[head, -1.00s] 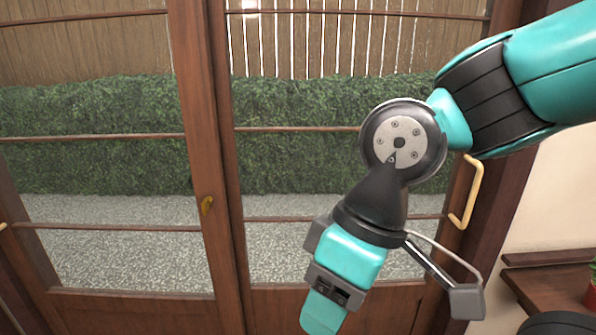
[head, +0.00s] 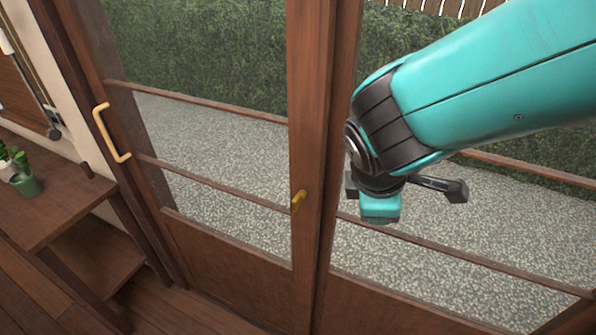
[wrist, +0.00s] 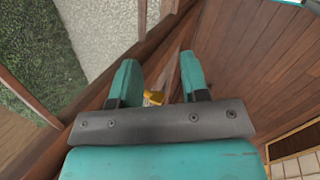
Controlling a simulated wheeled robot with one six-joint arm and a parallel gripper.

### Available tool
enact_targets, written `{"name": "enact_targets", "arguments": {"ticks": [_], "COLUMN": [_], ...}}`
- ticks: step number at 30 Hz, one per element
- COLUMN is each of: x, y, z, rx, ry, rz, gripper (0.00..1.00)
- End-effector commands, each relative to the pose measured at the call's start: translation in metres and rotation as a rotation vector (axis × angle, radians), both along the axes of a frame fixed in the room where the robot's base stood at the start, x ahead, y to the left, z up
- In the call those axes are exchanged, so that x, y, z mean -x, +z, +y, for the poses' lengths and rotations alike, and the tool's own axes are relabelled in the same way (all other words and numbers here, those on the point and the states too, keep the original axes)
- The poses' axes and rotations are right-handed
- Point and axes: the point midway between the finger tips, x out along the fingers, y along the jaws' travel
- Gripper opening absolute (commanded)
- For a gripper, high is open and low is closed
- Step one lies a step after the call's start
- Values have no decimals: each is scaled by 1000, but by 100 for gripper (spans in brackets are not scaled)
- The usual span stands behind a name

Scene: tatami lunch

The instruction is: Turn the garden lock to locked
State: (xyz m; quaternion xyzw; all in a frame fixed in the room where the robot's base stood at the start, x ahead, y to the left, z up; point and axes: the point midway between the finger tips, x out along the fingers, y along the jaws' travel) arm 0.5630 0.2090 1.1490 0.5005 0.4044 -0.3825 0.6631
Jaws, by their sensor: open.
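The garden lock (head: 298,200) is a small brass piece on the wooden stile where the glazed sliding doors meet. In the head view its knob looks tilted, its upper end leaning right. My gripper (head: 380,208) is just right of it in the head view, its fingers mostly hidden by its own body. In the wrist view my gripper (wrist: 160,62) is open, with two teal fingers apart. The brass lock (wrist: 153,97) shows between them, low and partly covered by the gripper's dark bar. I cannot tell whether a finger touches it.
A yellow door handle (head: 108,133) is on the left door's outer edge. A wooden shelf (head: 50,200) with a green potted plant (head: 25,182) stands at the left. Wooden floor (head: 190,310) lies in front of the doors. Gravel and a hedge are behind the glass.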

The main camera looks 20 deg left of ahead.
Motion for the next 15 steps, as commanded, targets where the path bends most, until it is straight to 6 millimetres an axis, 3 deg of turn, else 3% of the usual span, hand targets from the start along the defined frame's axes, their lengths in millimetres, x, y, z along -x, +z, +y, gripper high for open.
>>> {"name": "enact_targets", "arguments": {"ticks": [1, 6, 10, 15], "x": [5, 35, 73, 109], "y": [4, -9, -14, -18], "z": [33, 113, 150, 170], "rx": [102, 455, 691, 881], "ry": [144, 568, 794, 941], "rz": [-54, -273, -414, -526], "gripper": [42, 42, 42, 42]}}
